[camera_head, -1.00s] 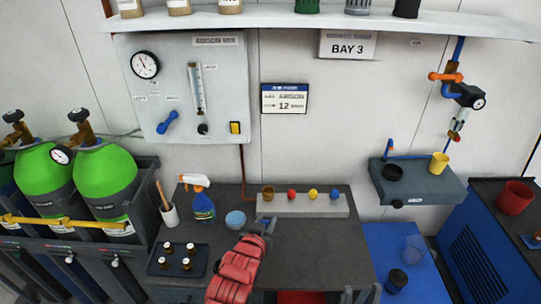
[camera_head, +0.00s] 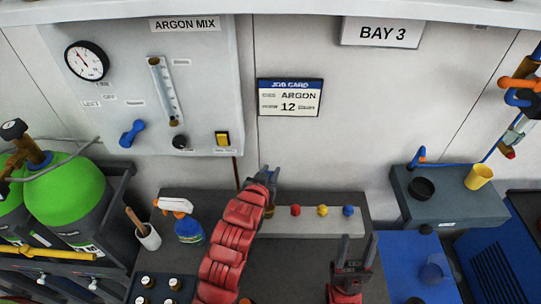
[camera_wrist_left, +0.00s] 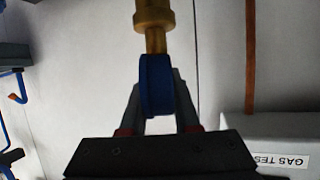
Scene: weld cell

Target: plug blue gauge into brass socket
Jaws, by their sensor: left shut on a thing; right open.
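My left gripper (camera_head: 268,174) is over the left end of the pale block on the bench. In the left wrist view it is shut on the blue gauge (camera_wrist_left: 155,88), seen edge-on between the fingers. A brass piece (camera_wrist_left: 154,14) is in line above the gauge in that view; I cannot tell whether it is all the gauge's stem or partly a socket. In the head view a brass fitting (camera_head: 269,212) on the block is partly hidden by the left gripper, and the gauge is not clear there. My right gripper (camera_head: 356,242) is open and empty before the block.
Red (camera_head: 295,210), yellow (camera_head: 322,210) and blue (camera_head: 348,211) knobs stand along the block. A spray bottle (camera_head: 188,228) and a brush cup (camera_head: 148,237) are to the left. A grey wall shelf (camera_head: 450,208) with a yellow cup is at the right.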

